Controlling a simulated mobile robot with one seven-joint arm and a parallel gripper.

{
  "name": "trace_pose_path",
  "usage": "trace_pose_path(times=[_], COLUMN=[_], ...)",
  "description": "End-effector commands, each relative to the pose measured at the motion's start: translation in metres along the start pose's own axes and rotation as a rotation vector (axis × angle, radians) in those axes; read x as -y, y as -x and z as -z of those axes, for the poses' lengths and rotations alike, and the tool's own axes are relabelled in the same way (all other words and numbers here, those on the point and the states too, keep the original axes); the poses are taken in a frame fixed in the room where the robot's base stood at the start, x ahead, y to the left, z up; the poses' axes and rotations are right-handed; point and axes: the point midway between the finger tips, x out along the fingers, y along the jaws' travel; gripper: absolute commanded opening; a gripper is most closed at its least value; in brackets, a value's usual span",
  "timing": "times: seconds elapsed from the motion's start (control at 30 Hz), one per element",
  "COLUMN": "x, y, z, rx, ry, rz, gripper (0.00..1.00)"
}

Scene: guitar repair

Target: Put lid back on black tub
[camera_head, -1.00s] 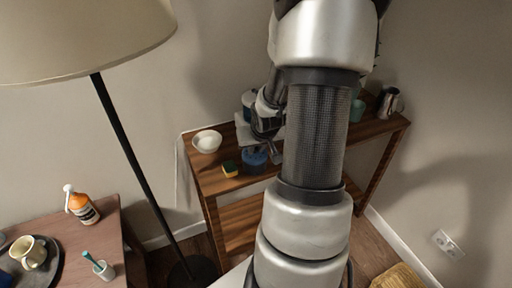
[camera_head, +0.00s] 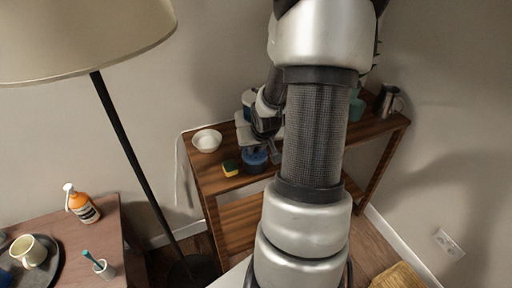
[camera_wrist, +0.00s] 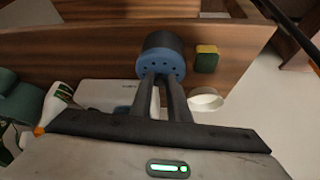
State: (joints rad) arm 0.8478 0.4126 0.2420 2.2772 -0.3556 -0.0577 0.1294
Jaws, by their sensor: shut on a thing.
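The black tub (camera_wrist: 160,42) stands on the wooden shelf unit, and its dark side shows in the wrist view. The blue lid (camera_wrist: 160,68), a round disc with small holes, is at the tub's top, at my fingertips. My gripper (camera_wrist: 161,80) is shut on the lid, with its two fingers close together. I cannot tell whether the lid is fully seated on the rim. In the head view the blue and dark shape of the lid and tub (camera_head: 254,160) is beside my gripper (camera_head: 272,155), partly hidden by it.
A yellow and green sponge (camera_wrist: 207,59) lies close beside the tub. A white bowl (camera_head: 207,140) stands at the shelf's left end. A metal pitcher (camera_head: 387,101) and a green cup (camera_head: 356,110) stand to the right. A floor lamp (camera_head: 125,150) rises left of the shelf.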

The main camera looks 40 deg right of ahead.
Motion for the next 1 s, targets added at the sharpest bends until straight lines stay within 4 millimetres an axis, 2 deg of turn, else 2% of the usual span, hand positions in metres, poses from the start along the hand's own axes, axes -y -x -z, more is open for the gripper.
trace_pose_path(times=[0.47, 0.5, 0.6, 0.8, 0.9, 1.0], x=[0.0000, 0.0000, 0.0000, -0.0001, 0.0000, 0.0000], y=[-0.0004, -0.0004, -0.0004, -0.0004, -0.0005, -0.0005], z=[-0.0002, -0.0002, -0.0003, -0.0003, -0.0003, -0.0003], rx=[0.000, 0.000, 0.000, 0.000, 0.000, 0.000], ry=[0.000, 0.000, 0.000, 0.000, 0.000, 0.000], rz=[0.000, 0.000, 0.000, 0.000, 0.000, 0.000], gripper=[0.00, 0.22, 0.37, 0.37, 0.54, 0.56])
